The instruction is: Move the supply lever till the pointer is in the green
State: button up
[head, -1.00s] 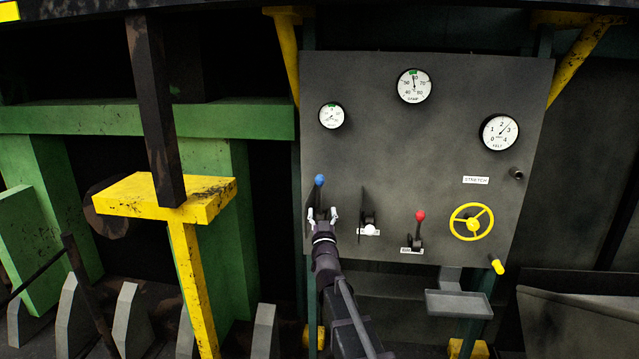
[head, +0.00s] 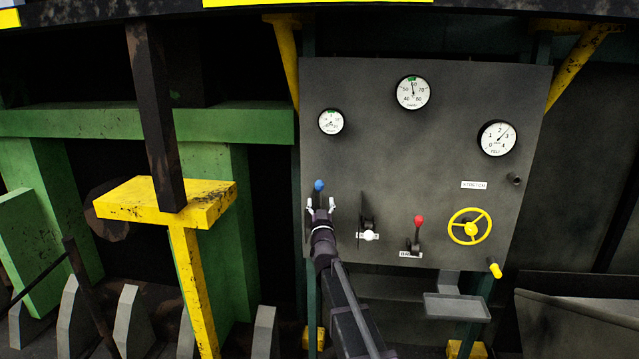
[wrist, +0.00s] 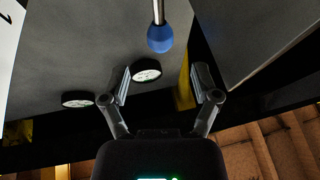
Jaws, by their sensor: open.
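The blue-knobbed lever (head: 319,186) stands at the lower left of the grey panel, its label hidden behind my arm. My gripper (head: 320,204) is open just below the knob, with a finger to each side in the picture. In the wrist view, the blue knob (wrist: 160,38) hangs on its rod beyond my open gripper (wrist: 164,82), apart from both fingers. Above the lever is a small round gauge (head: 331,122) with a green mark at its top; its pointer is too small to read surely. I cannot read which lever is named supply.
To the right are a dark lever with a white end (head: 368,235), a red-knobbed lever (head: 419,222) and a yellow handwheel (head: 470,227). A yellow post (head: 193,285) stands left. A small tray (head: 457,307) juts out below.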

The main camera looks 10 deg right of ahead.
aim_at(320, 189)
jog(key=p+x, duration=0.2)
jog(key=x, duration=0.5)
jog(key=shift+w+r, duration=0.1)
jog(key=shift+w, duration=0.2)
jog(key=shift+d, duration=0.1)
grip_shut()
